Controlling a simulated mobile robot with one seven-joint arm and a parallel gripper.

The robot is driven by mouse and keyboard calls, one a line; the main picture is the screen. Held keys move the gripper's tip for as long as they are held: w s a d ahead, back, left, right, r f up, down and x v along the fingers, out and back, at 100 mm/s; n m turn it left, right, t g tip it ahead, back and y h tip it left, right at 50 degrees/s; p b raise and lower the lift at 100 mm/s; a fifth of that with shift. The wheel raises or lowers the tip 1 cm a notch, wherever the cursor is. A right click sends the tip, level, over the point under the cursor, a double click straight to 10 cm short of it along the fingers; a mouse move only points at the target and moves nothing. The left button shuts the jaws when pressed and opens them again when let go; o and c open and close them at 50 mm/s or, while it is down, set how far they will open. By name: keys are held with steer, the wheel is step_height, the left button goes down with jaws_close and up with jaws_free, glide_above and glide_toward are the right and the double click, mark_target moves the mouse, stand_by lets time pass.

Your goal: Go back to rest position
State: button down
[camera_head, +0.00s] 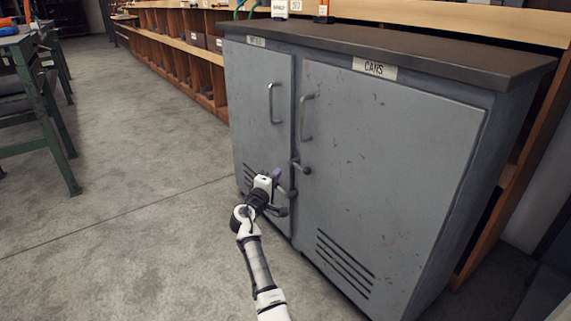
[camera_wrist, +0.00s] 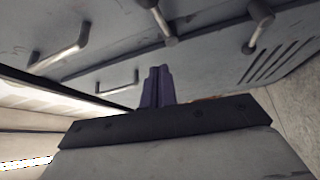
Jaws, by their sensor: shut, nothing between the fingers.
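My gripper (camera_head: 277,173) is in front of the lower part of the grey metal cabinet (camera_head: 398,150) in the head view, close to the gap between its two doors. In the wrist view my gripper's purple fingers (camera_wrist: 158,85) are together and hold nothing. The cabinet's doors look shut, with long handles (camera_head: 307,118) on their upper parts and a small knob-like latch (camera_head: 300,165) between them. In the wrist view the cabinet front fills the top, with handles (camera_wrist: 62,50) and latches (camera_wrist: 262,14) on it. I cannot tell whether any part of my gripper touches the cabinet.
A wooden shelf unit (camera_head: 180,65) runs along the wall behind and left of the cabinet. A green metal bench frame (camera_head: 45,120) stands at the far left. The grey floor (camera_head: 130,210) between them is clear. The dark cabinet top (camera_head: 400,48) overhangs the doors.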

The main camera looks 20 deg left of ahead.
steer(key=shift+s+a+f, duration=0.35)
steer(key=shift+s+f, duration=0.05)
steer(key=shift+s, duration=0.15)
